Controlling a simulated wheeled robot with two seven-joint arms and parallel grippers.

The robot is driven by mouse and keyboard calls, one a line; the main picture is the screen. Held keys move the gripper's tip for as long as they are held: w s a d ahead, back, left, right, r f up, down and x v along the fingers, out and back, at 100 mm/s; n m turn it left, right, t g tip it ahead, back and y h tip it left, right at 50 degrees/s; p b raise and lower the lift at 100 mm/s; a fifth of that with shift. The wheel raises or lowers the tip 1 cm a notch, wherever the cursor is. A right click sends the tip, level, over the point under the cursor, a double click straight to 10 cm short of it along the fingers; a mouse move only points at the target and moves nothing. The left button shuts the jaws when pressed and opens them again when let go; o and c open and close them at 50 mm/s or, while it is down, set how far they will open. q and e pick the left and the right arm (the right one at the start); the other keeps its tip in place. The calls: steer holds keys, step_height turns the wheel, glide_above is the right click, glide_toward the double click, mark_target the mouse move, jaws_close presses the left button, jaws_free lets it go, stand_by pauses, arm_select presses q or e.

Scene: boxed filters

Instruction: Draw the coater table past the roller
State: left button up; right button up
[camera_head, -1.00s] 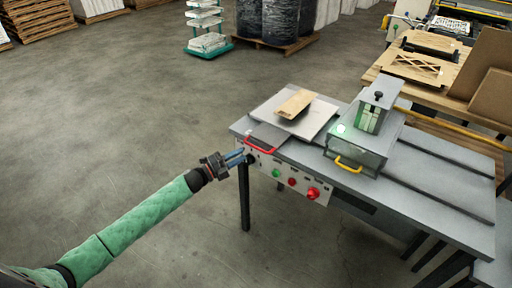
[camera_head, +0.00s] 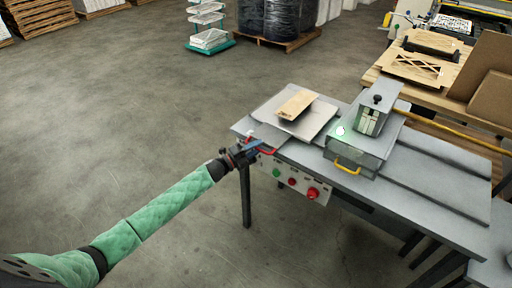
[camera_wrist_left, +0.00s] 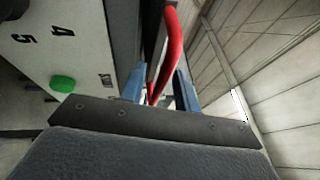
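The coater table, a light grey plate (camera_head: 318,117), sits at the left end of the machine with a flat wooden piece (camera_head: 295,104) on it. A red handle (camera_head: 270,151) is at its front left corner. The grey housing (camera_head: 352,150) with a yellow handle stands right of the plate; no roller shows under it. My left gripper (camera_head: 256,147) is at the red handle. In the left wrist view its blue fingers (camera_wrist_left: 160,88) are apart, with the red handle (camera_wrist_left: 168,45) between them. I cannot tell whether they touch it. My right gripper is not in view.
A control panel (camera_head: 299,182) with green and red buttons is on the machine's front, just below the handle. A wooden bench (camera_head: 445,78) with boards stands behind on the right. The floor (camera_head: 130,110) left of the machine is clear.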

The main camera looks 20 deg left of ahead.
arm_select(q)
jaws_close()
